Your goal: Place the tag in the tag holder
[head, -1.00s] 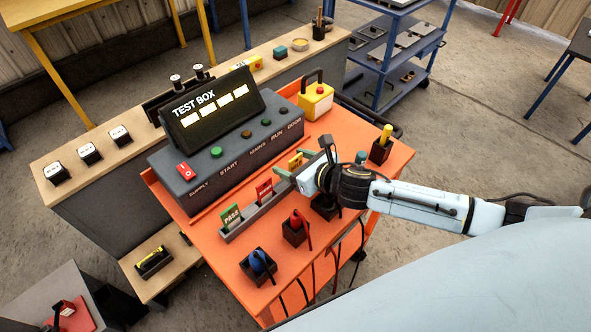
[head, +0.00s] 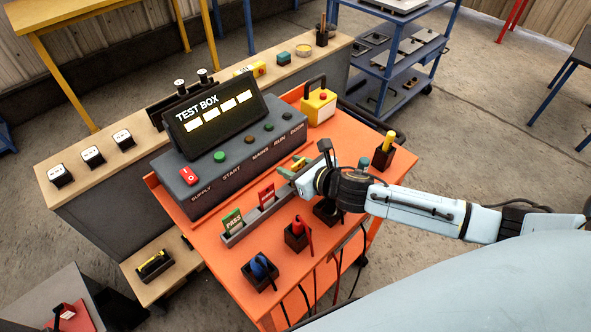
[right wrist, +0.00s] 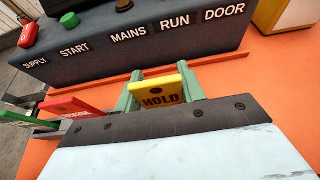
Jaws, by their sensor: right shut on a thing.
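The yellow HOLD tag (right wrist: 166,92) is held upright between the green fingers of my right gripper (right wrist: 163,90) in the right wrist view. In the head view the tag (head: 299,163) shows small, partly hidden by my right gripper (head: 294,168). The tag holder (head: 254,224) is a grey rail on the orange top, in front of the test box. It holds a green PASS tag (head: 232,221) and a red tag (head: 266,194). My right gripper is at the rail's far right end. Whether the HOLD tag touches the rail is hidden. My left gripper is not in view.
The test box (head: 230,155) stands just behind the rail. Black holders with a blue item (head: 260,265), a red item (head: 297,226) and a yellow item (head: 388,139) stand on the orange top. A yellow box (head: 319,106) stands at the back. Cables hang over the front edge.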

